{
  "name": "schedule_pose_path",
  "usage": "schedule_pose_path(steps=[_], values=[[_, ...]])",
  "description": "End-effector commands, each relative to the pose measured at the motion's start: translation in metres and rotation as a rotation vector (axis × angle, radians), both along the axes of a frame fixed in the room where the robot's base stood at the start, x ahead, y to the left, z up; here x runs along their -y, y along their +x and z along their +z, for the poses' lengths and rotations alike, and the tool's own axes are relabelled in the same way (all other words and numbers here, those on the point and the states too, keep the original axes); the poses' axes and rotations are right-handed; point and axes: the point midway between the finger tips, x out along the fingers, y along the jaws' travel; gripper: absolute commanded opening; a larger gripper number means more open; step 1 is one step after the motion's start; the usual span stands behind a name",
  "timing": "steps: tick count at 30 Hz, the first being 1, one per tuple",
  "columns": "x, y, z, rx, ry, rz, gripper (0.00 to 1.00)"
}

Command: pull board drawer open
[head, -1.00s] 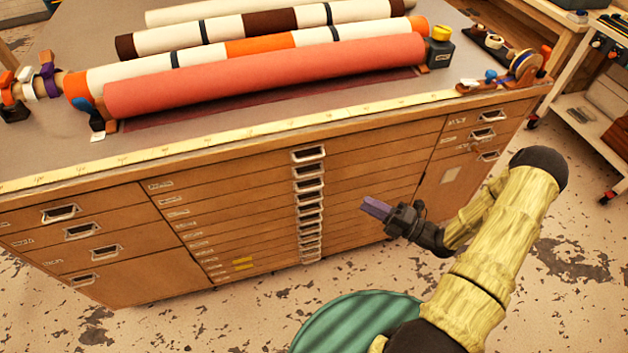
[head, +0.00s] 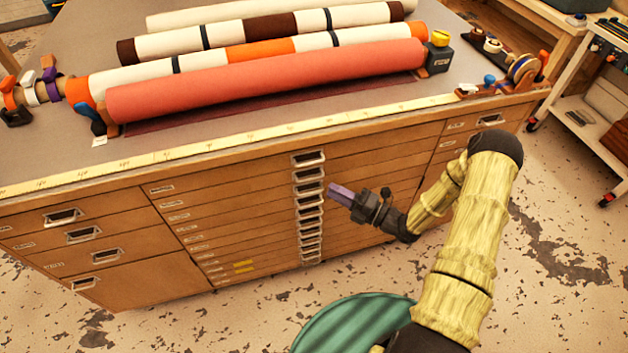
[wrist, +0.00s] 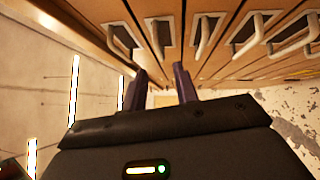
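The wooden cabinet (head: 390,170) has a middle stack of shallow drawers with metal pull handles (head: 309,175) in one column. I cannot tell which of them is the board drawer. My gripper (head: 338,192) is just right of the handle column, at the upper-middle handles. In the wrist view my gripper (wrist: 162,82) shows two dark purple fingers spread apart with nothing between them. One handle (wrist: 160,38) lies ahead of the gap, apart from the fingertips. More handles (wrist: 205,37) line up to its right in that view.
Fabric rolls (head: 265,80) lie on the cabinet top behind a yellow measuring strip (head: 230,136). A wheeled shelf (head: 580,115) stands at the right. The floor before the cabinet is mostly clear.

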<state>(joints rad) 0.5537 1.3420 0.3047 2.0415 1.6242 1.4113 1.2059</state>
Motion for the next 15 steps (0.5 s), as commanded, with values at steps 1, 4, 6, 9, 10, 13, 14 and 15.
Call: schedule_pose_path(steps=[1, 4, 6, 9, 10, 13, 14, 15], values=[[-0.010, 0.004, 0.002, 0.001, 0.001, 0.005, 0.30], [-0.025, 0.012, 0.004, 0.002, 0.000, 0.004, 0.30], [-0.035, 0.018, 0.006, 0.002, -0.001, 0.004, 0.30], [-0.049, 0.026, 0.008, 0.002, -0.001, 0.003, 0.30], [-0.053, 0.027, 0.009, 0.003, 0.000, 0.004, 0.30], [-0.060, 0.033, 0.010, 0.002, 0.000, 0.001, 0.30], [-0.062, 0.033, 0.010, 0.002, 0.000, 0.001, 0.30], [-0.064, 0.034, 0.010, 0.002, 0.000, 0.001, 0.30]])
